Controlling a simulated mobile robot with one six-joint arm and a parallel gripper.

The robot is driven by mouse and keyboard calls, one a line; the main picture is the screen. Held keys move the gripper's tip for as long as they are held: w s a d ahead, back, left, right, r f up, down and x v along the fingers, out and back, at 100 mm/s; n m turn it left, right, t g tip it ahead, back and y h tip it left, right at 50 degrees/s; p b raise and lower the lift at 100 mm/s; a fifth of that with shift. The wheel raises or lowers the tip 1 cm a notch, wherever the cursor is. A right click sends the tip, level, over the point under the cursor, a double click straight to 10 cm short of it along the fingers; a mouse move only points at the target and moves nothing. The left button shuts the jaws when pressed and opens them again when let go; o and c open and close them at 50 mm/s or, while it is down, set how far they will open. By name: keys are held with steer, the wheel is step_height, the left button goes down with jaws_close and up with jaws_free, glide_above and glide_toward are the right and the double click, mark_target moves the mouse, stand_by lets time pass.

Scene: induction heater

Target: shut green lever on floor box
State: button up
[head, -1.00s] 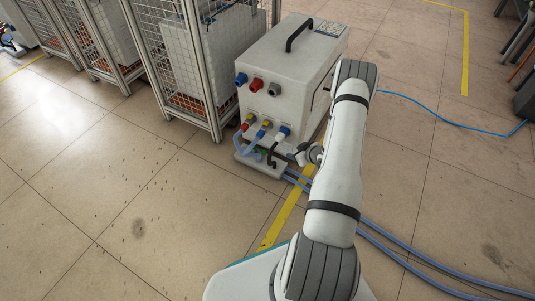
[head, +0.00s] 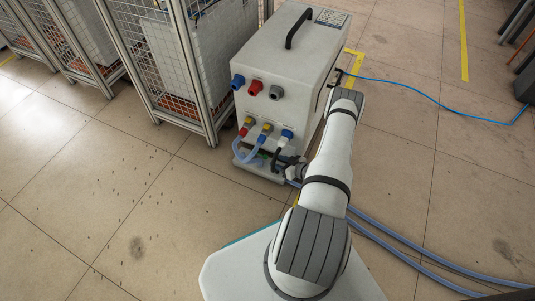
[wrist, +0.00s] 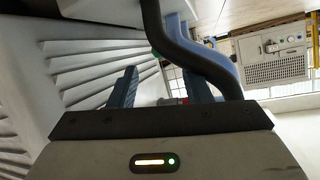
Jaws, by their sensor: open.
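The floor box (head: 290,70) is a light grey cabinet with a black top handle, standing on the floor ahead. Its green lever is not clear in the head view, where hoses and my gripper crowd the low front. A small green patch (wrist: 156,51) shows behind the hoses in the wrist view; I cannot tell its position. My gripper (head: 290,165) is low at the box's front right corner. In the wrist view its two fingers (wrist: 161,88) are apart with nothing clearly held. A black hose (wrist: 190,55) crosses just beyond them, close to the right finger.
Blue, red and grey connectors (head: 256,87) stick out of the box front, with hoses at the lower ports (head: 265,130). A wire cage (head: 155,65) stands close on the left. Blue hoses (head: 385,240) run along the floor at right. Open floor (head: 100,200) lies at left front.

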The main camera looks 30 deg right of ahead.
mark_target(267, 158)
steer(key=b+x, duration=0.2)
steer(key=x, duration=0.4)
steer(key=shift+w+f, duration=0.1)
steer(key=shift+w, duration=0.15)
jaws_close()
steer(key=shift+s, duration=0.1)
